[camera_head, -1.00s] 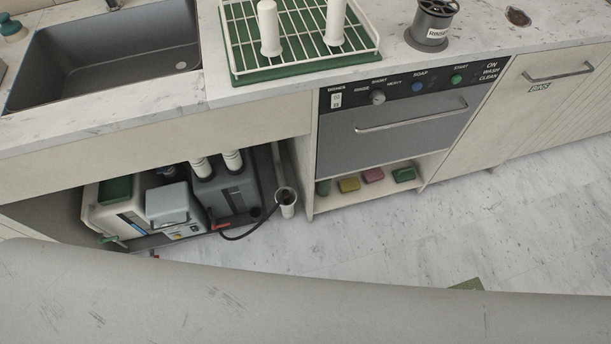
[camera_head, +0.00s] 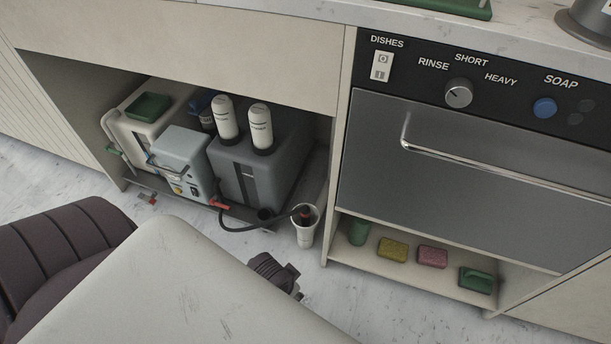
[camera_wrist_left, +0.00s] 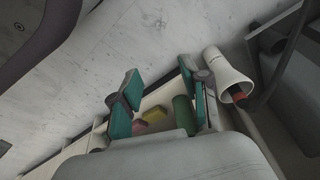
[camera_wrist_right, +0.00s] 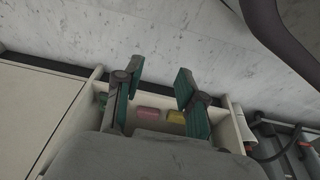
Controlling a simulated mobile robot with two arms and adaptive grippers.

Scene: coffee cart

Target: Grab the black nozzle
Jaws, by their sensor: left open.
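The black nozzle (camera_head: 304,211) appears to be the dark, reddish end of the black hose (camera_head: 240,229), resting in the mouth of a white cup (camera_head: 305,234) on the floor in front of the cabinet. The cup also shows at the right in the left wrist view (camera_wrist_left: 226,70), with a red-orange part at one end; the nozzle itself is unclear there. My left gripper (camera_wrist_left: 158,96) is open and empty, its right finger beside the cup. My right gripper (camera_wrist_right: 157,92) is open and empty, facing the sponge shelf. A dark gripper part (camera_head: 275,272) shows below the cup in the head view.
Grey machines (camera_head: 262,165) fill the open cabinet left of the cup. The dishwasher (camera_head: 470,165) stands at the right. The low shelf (camera_head: 412,274) holds a green cylinder (camera_head: 359,232), a yellow sponge (camera_head: 393,250), a pink sponge (camera_head: 432,257) and a green item (camera_head: 476,279).

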